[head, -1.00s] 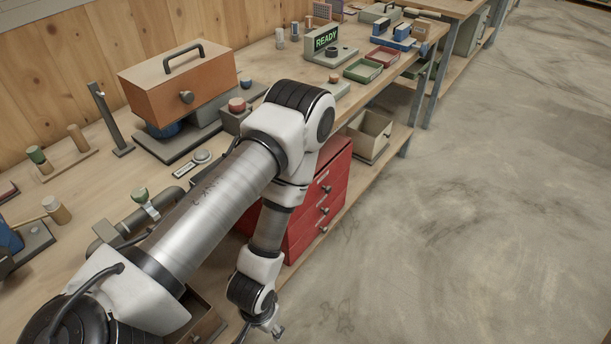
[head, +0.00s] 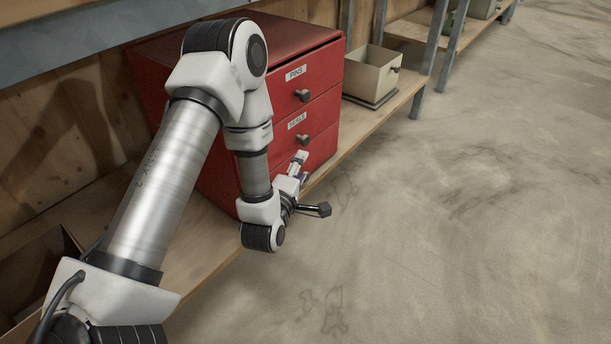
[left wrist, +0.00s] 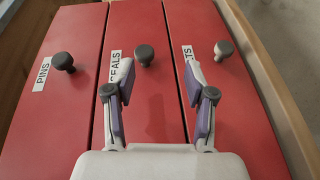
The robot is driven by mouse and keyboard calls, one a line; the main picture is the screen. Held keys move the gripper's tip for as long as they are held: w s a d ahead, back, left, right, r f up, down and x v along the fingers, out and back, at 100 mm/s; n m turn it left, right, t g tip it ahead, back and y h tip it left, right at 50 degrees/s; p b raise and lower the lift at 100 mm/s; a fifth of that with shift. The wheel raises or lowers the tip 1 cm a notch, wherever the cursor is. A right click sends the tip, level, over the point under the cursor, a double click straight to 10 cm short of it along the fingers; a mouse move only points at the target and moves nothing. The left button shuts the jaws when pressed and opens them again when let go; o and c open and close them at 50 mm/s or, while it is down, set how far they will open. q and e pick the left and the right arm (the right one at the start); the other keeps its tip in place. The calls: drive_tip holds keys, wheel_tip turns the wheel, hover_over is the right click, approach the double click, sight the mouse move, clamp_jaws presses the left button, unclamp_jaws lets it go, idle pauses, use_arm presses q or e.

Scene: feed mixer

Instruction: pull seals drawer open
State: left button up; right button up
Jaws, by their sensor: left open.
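The red drawer cabinet (head: 275,40) stands on the lower shelf. Its middle drawer carries a SEALS label (head: 297,120) and a dark round knob (head: 300,140); this drawer looks shut. In the left wrist view the seals knob (left wrist: 144,54) shows ahead of and between the fingertips, nearer the left finger. My left gripper (head: 308,184) is open and empty, in front of the cabinet's lower drawers. In the left wrist view its two fingers (left wrist: 157,68) are spread apart; I cannot tell whether they touch the drawer fronts. My right gripper is out of view.
The PINS drawer knob (head: 303,95) is above the seals drawer. The third drawer's knob (left wrist: 223,50) lies right of the right finger in the left wrist view. A beige bin (head: 368,75) stands beside the cabinet. The concrete floor (head: 470,220) in front is clear.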

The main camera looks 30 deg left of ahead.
sight(304, 145)
use_arm(q)
drive_tip(key=shift+w+a+r+n+t+y+b, duration=0.4)
drive_tip(key=shift+w+a+r+n+y, duration=0.15)
drive_tip(key=shift+a, duration=0.25)
drive_tip(key=b+x, duration=0.2)
drive_tip(key=x, duration=0.5)
drive_tip(key=shift+b, duration=0.3)
drive_tip(key=shift+w+r, duration=0.15)
drive_tip(key=shift+w, duration=0.1)
clamp_jaws()
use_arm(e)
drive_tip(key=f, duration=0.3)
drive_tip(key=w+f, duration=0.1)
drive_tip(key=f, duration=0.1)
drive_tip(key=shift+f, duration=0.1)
